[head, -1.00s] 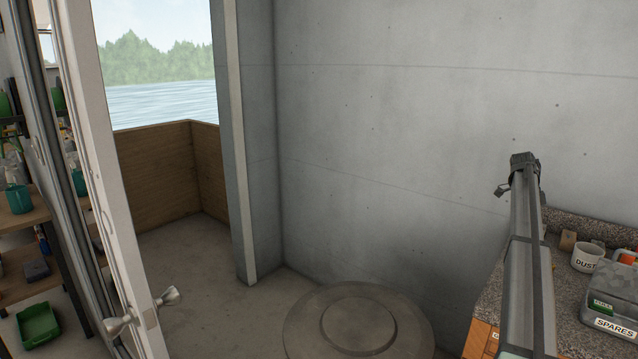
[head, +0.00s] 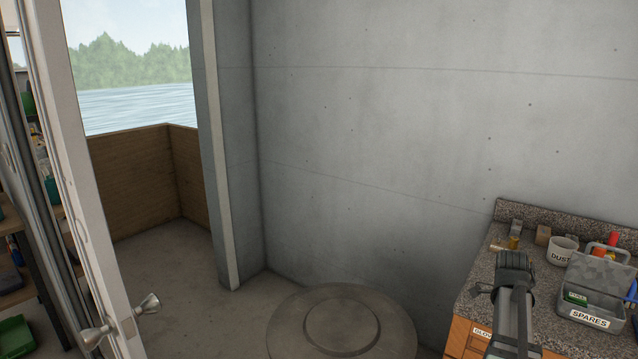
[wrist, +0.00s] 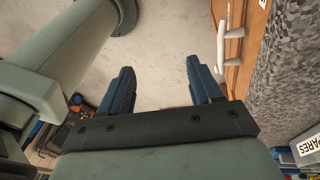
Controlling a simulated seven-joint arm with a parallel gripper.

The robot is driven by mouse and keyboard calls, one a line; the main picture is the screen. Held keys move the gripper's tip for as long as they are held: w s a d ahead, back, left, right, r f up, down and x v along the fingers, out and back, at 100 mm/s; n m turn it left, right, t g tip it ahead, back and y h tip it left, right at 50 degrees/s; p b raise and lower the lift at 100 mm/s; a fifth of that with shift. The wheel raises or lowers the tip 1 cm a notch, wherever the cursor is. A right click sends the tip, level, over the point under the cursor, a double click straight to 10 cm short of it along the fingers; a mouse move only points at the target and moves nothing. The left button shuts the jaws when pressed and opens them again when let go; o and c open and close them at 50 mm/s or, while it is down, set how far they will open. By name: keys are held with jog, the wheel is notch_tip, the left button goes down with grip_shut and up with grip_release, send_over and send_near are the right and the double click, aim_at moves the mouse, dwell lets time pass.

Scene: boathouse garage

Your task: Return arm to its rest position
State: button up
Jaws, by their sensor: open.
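My gripper shows in the wrist view (wrist: 160,88), with its two blue fingers apart and nothing between them. It points down toward the pale floor (wrist: 160,40), beside the wooden cabinet front (wrist: 232,85) with its white handle. In the head view my arm rises at the lower right, in front of the counter; the gripper's fingers cannot be made out there.
The speckled counter (head: 480,285) at right holds a grey SPARES box (head: 592,307), a DUST mug (head: 562,251) and small items. A round grey lid-like disc (head: 345,325) stands low by the wall. A white door (head: 100,200) stands open at left onto a deck.

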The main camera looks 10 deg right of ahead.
jog(key=s+a+f+n+g, duration=0.1)
jog(key=a+f+n, duration=0.25)
jog(key=f, duration=0.65)
jog(key=s+a+f+n+g+h, duration=0.1)
jog(key=a+f+n, duration=0.25)
jog(key=f, duration=0.65)
jog(key=s+a+f+n+g, duration=0.1)
jog(key=a+f+n, duration=0.25)
jog(key=f, duration=0.55)
jog(key=s+a+f+n, duration=0.4)
jog(key=a+f+n, duration=0.1)
jog(key=a+f, duration=0.15)
jog(key=s+a+f+n, duration=0.4)
jog(key=a+f, duration=0.2)
jog(key=a, duration=0.1)
jog(key=s+a+f+n, duration=0.7)
jog(key=s+a+n, duration=0.2)
jog(key=s+a, duration=0.2)
jog(key=shift+s+g+y, duration=0.3)
jog(key=shift+s+y, duration=0.1)
jog(key=shift+s, duration=0.6)
